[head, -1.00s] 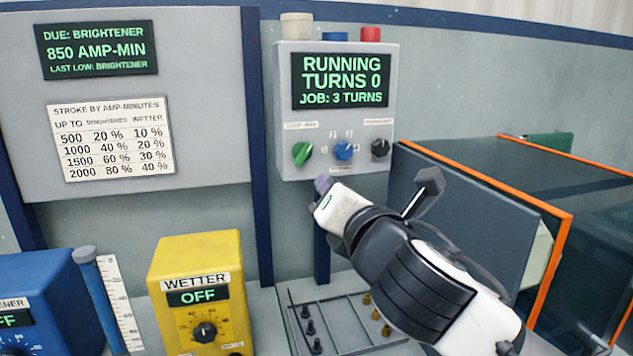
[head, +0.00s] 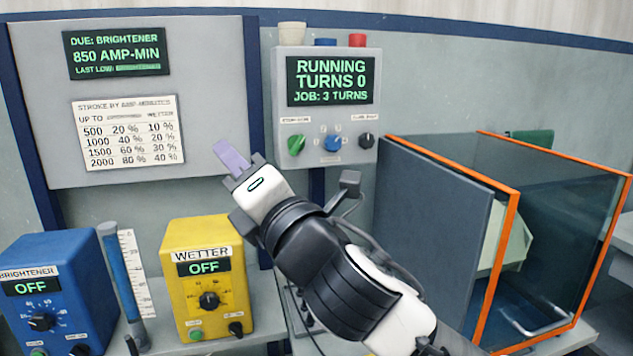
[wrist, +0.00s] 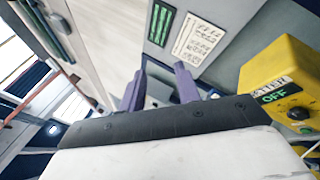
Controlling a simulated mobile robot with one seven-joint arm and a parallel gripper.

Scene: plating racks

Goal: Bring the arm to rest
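My arm is raised in front of the bench in the head view. My gripper (head: 232,158), with purple fingers, points up and left, in front of the wall panel and left of the grey control box (head: 276,120). In the wrist view my gripper (wrist: 160,82) shows two purple fingers apart with nothing between them. The control box display (head: 332,81) reads RUNNING, TURNS 0, JOB: 3 TURNS. Its green knob (head: 296,145), blue knob (head: 333,143) and black knob (head: 366,140) are clear of the gripper.
The yellow wetter unit (head: 203,232) and blue brightener unit (head: 50,275) both read OFF. A blue column with a scale (head: 122,275) stands between them. An orange-edged glass enclosure (head: 560,215) stands at right. The wall panel (head: 215,60) is behind my gripper.

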